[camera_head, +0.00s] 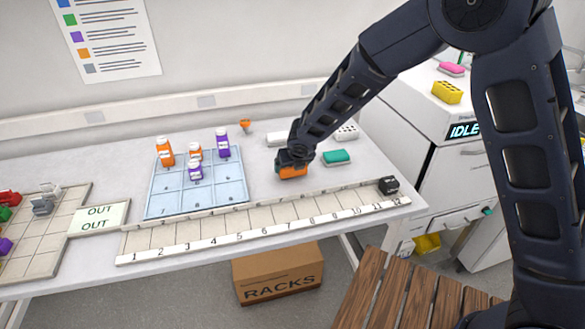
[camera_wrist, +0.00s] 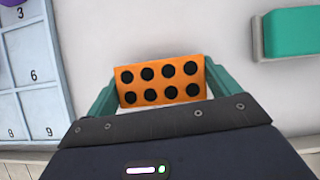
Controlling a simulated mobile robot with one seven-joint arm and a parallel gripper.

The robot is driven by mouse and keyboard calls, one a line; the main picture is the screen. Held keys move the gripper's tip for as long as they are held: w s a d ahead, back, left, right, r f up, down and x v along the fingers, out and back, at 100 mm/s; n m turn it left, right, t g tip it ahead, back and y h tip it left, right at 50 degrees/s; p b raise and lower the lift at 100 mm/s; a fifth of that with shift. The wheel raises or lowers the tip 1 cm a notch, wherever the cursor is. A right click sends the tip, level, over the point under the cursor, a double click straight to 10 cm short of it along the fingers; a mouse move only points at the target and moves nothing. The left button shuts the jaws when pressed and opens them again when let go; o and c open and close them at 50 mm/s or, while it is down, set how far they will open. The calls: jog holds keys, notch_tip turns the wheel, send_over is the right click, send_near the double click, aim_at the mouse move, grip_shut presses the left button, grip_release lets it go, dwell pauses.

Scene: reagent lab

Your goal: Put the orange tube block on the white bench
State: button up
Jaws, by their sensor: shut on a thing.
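The orange tube block (camera_wrist: 160,82), with two rows of dark round holes on top, sits between the two teal fingers of my gripper (camera_wrist: 156,92) in the wrist view. The fingers are shut on its two short ends. In the head view my gripper (camera_head: 292,166) is low over the white bench (camera_head: 262,185), with the orange block (camera_head: 291,172) partly hidden under it. The block is at or very near the bench surface; I cannot tell whether it touches.
A teal block (camera_head: 337,157) lies just right of my gripper. A blue numbered grid (camera_head: 165,204) with several bottles is to the left. A numbered strip (camera_head: 262,219) runs along the front edge, with a black block (camera_head: 388,185) at its right end. White pieces lie behind.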

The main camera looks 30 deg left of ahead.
jog(key=shift+f, duration=0.55)
jog(key=o, duration=0.8)
jog(key=shift+f, duration=0.15)
jog(key=shift+o, duration=0.2)
jog(key=v, duration=1.2)
jog(key=shift+w, duration=0.1)
